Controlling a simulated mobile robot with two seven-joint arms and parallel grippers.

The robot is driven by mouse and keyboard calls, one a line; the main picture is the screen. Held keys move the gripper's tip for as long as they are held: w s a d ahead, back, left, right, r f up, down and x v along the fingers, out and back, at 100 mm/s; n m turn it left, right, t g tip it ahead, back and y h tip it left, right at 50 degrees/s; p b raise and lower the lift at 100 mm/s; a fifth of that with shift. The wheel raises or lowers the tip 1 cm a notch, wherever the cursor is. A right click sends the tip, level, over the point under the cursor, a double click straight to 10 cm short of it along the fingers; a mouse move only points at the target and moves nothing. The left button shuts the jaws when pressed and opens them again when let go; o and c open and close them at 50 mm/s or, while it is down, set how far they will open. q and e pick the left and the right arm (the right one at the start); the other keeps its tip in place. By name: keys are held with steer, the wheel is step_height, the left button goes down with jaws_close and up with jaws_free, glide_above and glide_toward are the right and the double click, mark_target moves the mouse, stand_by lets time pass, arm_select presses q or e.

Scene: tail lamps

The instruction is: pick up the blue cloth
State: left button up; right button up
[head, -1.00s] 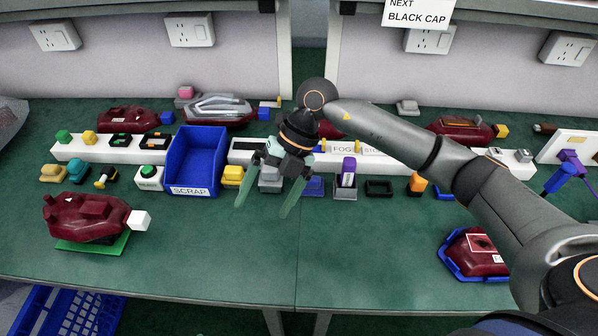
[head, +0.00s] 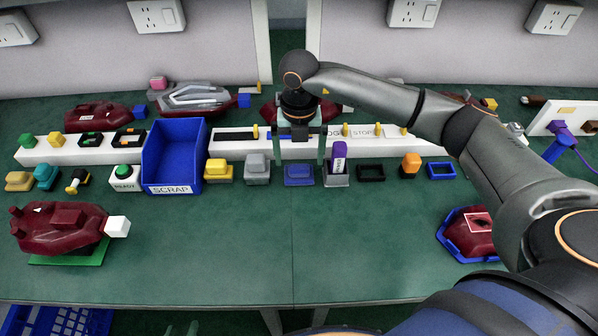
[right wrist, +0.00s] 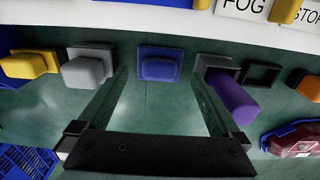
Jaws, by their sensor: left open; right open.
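The blue cloth (head: 299,175) is a small folded blue block on a flat blue base, in the row of small items in front of the white strip. It also shows in the right wrist view (right wrist: 158,65), at top centre. My right gripper (head: 299,158) is open and empty, pointing down, with its two pale green fingers to either side of the cloth in the picture. In the right wrist view the cloth appears between the fingertips (right wrist: 160,82), and I see no contact. Only the fingertips of my left gripper (head: 180,329) show at the bottom edge, apart and empty.
A grey block (head: 257,168) stands left of the cloth, and a grey holder with a purple item (head: 338,160) stands close on its right. The blue SCRAP bin (head: 174,158) is further left. The front middle of the green table (head: 250,250) is clear.

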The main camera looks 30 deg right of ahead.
mark_target(299, 167)
step_height(299, 167, down, 4)
steer(key=shift+s+a+f, duration=0.1)
steer(key=shift+s, duration=0.05)
steer(key=shift+c, duration=0.4)
steer(key=c, duration=1)
steer(key=shift+r, duration=0.7)
steer(key=s+a+r, duration=0.6)
steer(key=s+r, duration=0.5)
steer(key=s, duration=0.1)
steer(key=shift+s+r+p, duration=0.25)
steer(key=shift+r+p, duration=0.1)
steer(key=shift+p, duration=0.05)
